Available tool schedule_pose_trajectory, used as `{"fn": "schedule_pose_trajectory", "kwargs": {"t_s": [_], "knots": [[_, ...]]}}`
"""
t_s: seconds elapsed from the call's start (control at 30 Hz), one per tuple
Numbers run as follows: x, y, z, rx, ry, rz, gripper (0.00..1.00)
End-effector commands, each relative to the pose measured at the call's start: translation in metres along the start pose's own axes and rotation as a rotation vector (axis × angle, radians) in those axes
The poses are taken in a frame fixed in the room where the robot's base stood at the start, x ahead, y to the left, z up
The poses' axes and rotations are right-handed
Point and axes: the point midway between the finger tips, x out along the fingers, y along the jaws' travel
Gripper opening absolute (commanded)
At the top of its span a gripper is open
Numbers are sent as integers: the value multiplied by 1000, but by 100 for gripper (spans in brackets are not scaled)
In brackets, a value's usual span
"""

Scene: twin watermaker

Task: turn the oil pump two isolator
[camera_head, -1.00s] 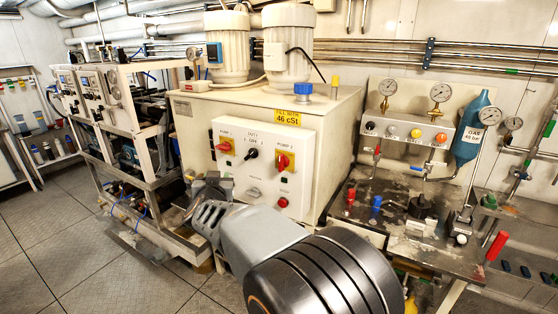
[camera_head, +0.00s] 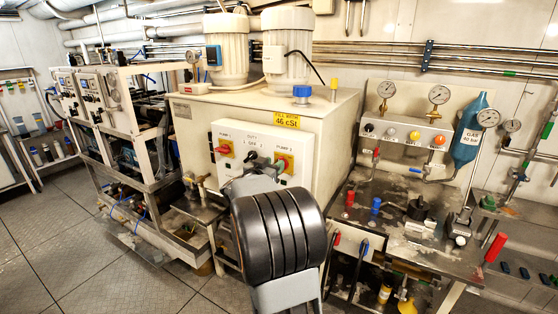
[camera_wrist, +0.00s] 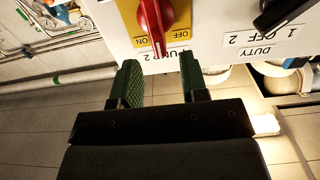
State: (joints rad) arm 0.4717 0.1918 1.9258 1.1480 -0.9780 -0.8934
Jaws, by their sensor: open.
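The pump two isolator (camera_head: 284,163) is a red knob on a yellow plate, at the right of the cream cabinet's front panel. In the wrist view, the red knob (camera_wrist: 152,20) appears upside down at the top, above an inverted "PUMP 2" label, with ON and OFF marks beside it. My gripper (camera_wrist: 163,78) is open and empty, its two green-padded fingers reaching toward the panel near the label, short of the knob.
The black duty selector (camera_wrist: 280,12) is right of the knob in the wrist view. The pump one isolator (camera_head: 224,148) sits at the panel's left. A bench (camera_head: 405,235) with valves and gauges stands right of the cabinet. The floor at the left is clear.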

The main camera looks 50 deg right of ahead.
Motion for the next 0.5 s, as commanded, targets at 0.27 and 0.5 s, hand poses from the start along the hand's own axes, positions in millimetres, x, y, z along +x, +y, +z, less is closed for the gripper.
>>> {"fn": "schedule_pose_trajectory", "kwargs": {"t_s": [0.27,0.5], "knots": [[32,0,0,1,-1,0,40],[40,0,0,1,0,-1,40]]}}
